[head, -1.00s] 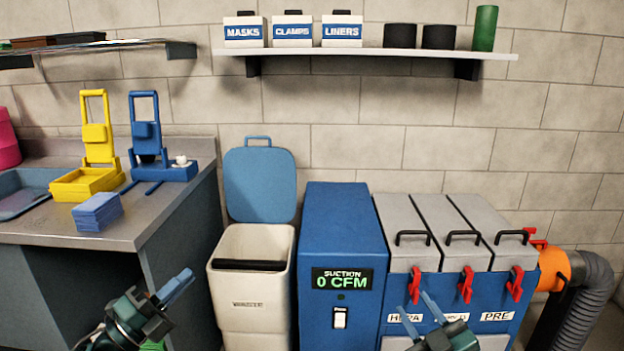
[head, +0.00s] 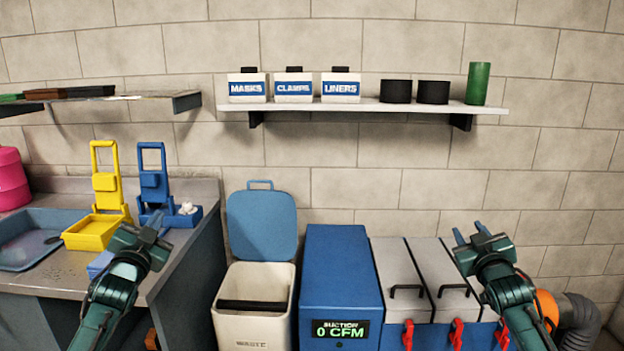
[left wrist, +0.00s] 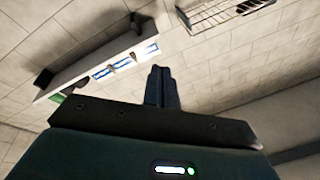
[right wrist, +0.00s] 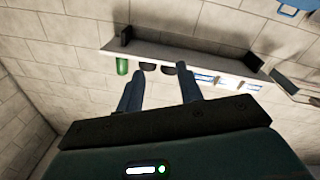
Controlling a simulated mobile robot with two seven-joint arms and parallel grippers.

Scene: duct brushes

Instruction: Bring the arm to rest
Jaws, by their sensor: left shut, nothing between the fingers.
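My left gripper (head: 150,228) is raised in front of the counter at the left, with nothing in it. In the left wrist view its blue fingers (left wrist: 161,88) are together. My right gripper (head: 472,236) is raised in front of the grey-lidded filter unit (head: 397,275). In the right wrist view its fingers (right wrist: 160,88) stand apart with nothing between them. Both grippers point up toward the wall and touch nothing that I can see.
The counter (head: 190,240) holds a yellow press (head: 105,195), a blue press (head: 155,185) and a tray (head: 30,240). An open waste bin (head: 255,325) and the blue suction box (head: 340,270) stand in the middle. A wall shelf (head: 360,106) holds boxes and cylinders.

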